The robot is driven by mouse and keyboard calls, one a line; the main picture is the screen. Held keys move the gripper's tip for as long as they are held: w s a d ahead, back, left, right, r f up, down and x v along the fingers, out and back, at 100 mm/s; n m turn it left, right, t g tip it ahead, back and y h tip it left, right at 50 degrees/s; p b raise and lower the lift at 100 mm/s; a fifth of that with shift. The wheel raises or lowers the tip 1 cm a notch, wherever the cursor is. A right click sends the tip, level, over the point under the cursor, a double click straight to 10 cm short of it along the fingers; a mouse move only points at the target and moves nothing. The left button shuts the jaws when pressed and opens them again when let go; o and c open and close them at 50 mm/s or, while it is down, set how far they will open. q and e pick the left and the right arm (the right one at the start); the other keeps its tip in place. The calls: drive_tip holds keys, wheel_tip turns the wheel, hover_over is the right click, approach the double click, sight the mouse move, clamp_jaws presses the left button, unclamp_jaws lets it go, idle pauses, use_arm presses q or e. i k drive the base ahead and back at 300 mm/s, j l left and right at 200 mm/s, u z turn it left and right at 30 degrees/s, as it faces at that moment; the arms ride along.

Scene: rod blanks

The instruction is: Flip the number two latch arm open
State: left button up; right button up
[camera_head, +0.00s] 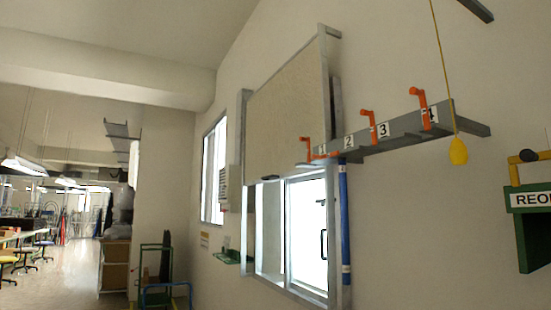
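A grey rail (395,134) juts from the wall and carries number plates 1, 2 (348,141), 3 and 4. Orange latch arms stand upright beside plate 3 (371,126) and plate 4 (424,109). Another orange piece (308,152) stands at the left end beside plate 1. A low orange bar (326,156) runs under plates 1 and 2; I cannot tell whether it is the number two latch arm. A blue rod (344,215) hangs upright below the rail near plate 2. Neither gripper is in view.
A yellow pull handle (458,151) hangs on a cord in front of the rail's right end. A green box with a partly cut-off sign (531,200) is at the right edge. A window (305,235) is behind the rod. Open floor (65,280) lies left.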

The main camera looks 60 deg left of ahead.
sight(329, 154)
drive_tip(key=u, duration=1.45)
drive_tip(key=i+j+z, duration=0.1)
drive_tip(key=z, duration=0.35)
drive_tip(key=j+z, duration=0.35)
drive_tip(key=z, duration=0.15)
drive_tip(key=j+z, duration=0.4)
drive_tip(key=j, duration=0.45)
drive_tip(key=j+z, duration=0.1)
drive_tip(key=j, duration=1.45)
